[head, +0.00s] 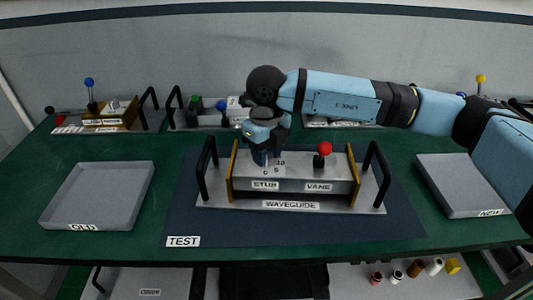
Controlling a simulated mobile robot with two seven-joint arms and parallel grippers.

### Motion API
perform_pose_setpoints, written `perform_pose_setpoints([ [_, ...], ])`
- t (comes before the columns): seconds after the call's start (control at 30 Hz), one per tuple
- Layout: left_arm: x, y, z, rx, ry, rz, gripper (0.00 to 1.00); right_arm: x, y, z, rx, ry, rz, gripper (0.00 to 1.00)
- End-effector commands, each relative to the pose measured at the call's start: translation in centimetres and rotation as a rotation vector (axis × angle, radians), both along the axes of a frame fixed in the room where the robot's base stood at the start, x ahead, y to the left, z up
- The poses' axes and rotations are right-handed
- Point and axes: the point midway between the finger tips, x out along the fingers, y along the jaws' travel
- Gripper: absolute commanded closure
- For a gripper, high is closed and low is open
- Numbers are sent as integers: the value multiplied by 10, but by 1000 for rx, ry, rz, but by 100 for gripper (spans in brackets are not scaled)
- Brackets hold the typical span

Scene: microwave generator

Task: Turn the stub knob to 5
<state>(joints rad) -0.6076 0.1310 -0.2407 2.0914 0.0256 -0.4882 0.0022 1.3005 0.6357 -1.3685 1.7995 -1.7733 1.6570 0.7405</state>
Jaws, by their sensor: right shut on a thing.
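The waveguide unit (291,205) stands on the dark TEST mat (200,225), with black handles at both ends. Its front carries STUB and VANE labels. My right gripper (266,158) points down over the STUB side and is shut on the stub knob, which the gripper mostly hides. A small white scale plate (274,168) shows beside the fingers, with numbers partly covered. I cannot read the knob's setting. A red-topped vane knob (324,149) stands to the right. My left gripper is not in view.
A grey OLD tray (98,196) lies left and a grey NEW tray (460,186) lies right, both apparently empty. Other units with handles (110,112) stand along the back. Small coloured parts (397,276) lie on a lower shelf.

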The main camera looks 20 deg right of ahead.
Motion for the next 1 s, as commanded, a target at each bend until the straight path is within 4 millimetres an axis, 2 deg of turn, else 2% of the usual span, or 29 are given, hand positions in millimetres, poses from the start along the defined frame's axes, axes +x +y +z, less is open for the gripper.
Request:
perform_pose_setpoints([
  [0.33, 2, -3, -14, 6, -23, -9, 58, 0, 0, -3, 1, -2, 271, 89],
  [0.6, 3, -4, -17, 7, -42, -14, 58, 0, 0, -2, 0, -2, 486, 89],
  [1.0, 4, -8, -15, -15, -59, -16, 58, 0, 0, 0, 1, -1, 669, 89],
])
